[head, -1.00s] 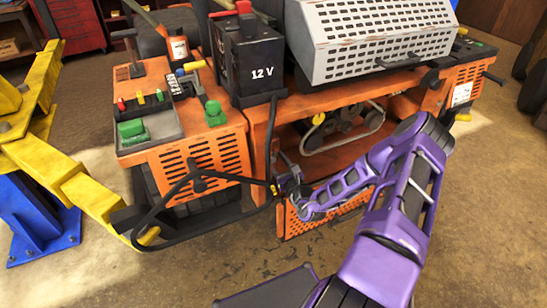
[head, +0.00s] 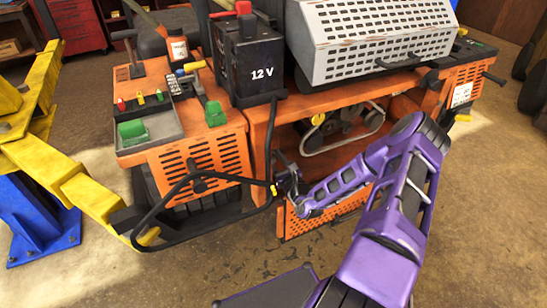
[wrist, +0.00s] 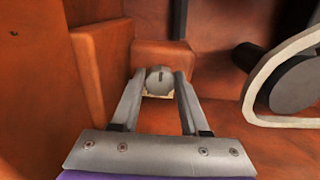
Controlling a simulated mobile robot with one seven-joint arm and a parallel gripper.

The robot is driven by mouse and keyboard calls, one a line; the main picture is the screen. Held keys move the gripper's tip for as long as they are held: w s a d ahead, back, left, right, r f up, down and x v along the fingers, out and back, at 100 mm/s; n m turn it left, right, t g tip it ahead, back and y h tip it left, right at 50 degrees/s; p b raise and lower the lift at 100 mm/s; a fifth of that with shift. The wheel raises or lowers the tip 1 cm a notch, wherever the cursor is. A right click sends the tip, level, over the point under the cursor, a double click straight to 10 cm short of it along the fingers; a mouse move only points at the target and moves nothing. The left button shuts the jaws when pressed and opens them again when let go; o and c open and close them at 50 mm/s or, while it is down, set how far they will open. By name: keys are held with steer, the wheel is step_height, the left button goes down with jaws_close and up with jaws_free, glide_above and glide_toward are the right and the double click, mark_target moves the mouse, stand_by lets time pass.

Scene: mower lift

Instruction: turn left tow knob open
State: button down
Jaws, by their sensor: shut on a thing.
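The left tow knob (wrist: 160,79) is a round grey knob with a dark, roughly upright slot in its face. It shows between my fingertips in the wrist view, in front of a small orange block. A pale yellowish piece shows just below it. My gripper (wrist: 160,74) is shut on the knob, one finger on each side. In the head view my gripper (head: 284,180) is low at the front of the orange mower, below the black 12 V box; the knob cannot be made out there.
An orange wall stands close left of my fingers in the wrist view. A pale curved bar (wrist: 262,88) and dark round parts are on the right. In the head view a black bent bar (head: 172,240) sticks out left of my gripper, near a yellow lift arm (head: 88,200).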

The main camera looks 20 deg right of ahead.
steer(key=shift+r+n, duration=0.1)
steer(key=shift+n, duration=0.3)
steer(key=n+p, duration=0.1)
steer(key=n, duration=0.1)
steer(key=shift+a+n, duration=0.15)
steer(key=shift+n, duration=0.25)
steer(key=n, duration=0.5)
steer(key=shift+f, duration=0.2)
steer(key=n+b, duration=0.1)
steer(key=n, duration=0.3)
steer(key=shift+f+n, duration=0.1)
steer(key=shift+n, duration=0.3)
steer(key=shift+n+b, duration=1.3)
steer(key=shift+n, duration=0.9)
steer(key=c, duration=0.7)
jaws_free()
